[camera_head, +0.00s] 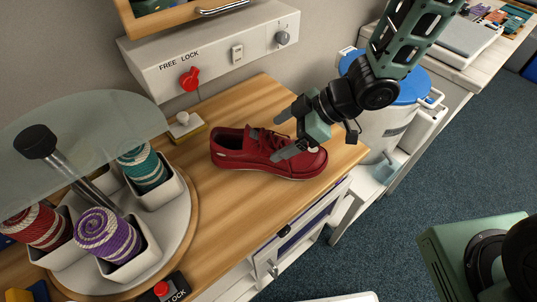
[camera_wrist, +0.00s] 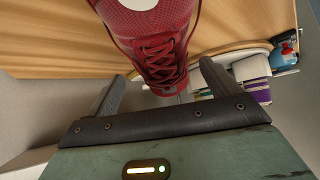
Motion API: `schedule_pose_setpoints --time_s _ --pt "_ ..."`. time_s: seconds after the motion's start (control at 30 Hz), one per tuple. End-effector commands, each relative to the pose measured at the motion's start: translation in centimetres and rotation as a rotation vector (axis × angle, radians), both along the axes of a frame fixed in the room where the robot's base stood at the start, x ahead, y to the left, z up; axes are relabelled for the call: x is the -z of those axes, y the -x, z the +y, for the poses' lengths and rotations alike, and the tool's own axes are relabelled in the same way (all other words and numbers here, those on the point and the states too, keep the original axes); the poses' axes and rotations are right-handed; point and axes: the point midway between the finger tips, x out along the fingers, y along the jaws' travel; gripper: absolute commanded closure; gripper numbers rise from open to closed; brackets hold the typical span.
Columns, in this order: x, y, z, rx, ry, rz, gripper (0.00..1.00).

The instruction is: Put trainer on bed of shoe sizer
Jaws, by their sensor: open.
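The trainer (camera_head: 262,155) is dark red with red laces and a pale sole. It lies upright on the wooden bench top, toe to the right and heel to the left. My gripper (camera_head: 277,138) is open over its lace area and toe, one finger on the far side and one on the near side. In the wrist view the trainer (camera_wrist: 160,45) shows laces on, between and beyond the open fingers of my gripper (camera_wrist: 160,76). I cannot tell whether the fingers touch it. I cannot make out the shoe sizer in either view.
A round carousel (camera_head: 190,225) with rope spools (camera_head: 105,232) and a glass disc (camera_head: 75,135) stands at left. A wall panel (camera_head: 215,50) with a red knob (camera_head: 189,78) is behind. A blue-lidded drum (camera_head: 390,90) stands right of the bench. Bench top left of the trainer holds a small yellow-based block (camera_head: 187,130).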

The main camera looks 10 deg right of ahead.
Motion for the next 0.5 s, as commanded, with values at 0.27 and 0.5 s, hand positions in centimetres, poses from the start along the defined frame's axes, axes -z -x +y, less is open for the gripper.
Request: schedule_pose_setpoints --time_s 0.27,0.5 --pt "1.6 -0.1 1.6 -0.002 0.001 0.001 0.12" --pt "3.9 -0.4 4.0 -0.001 0.001 0.002 0.12"
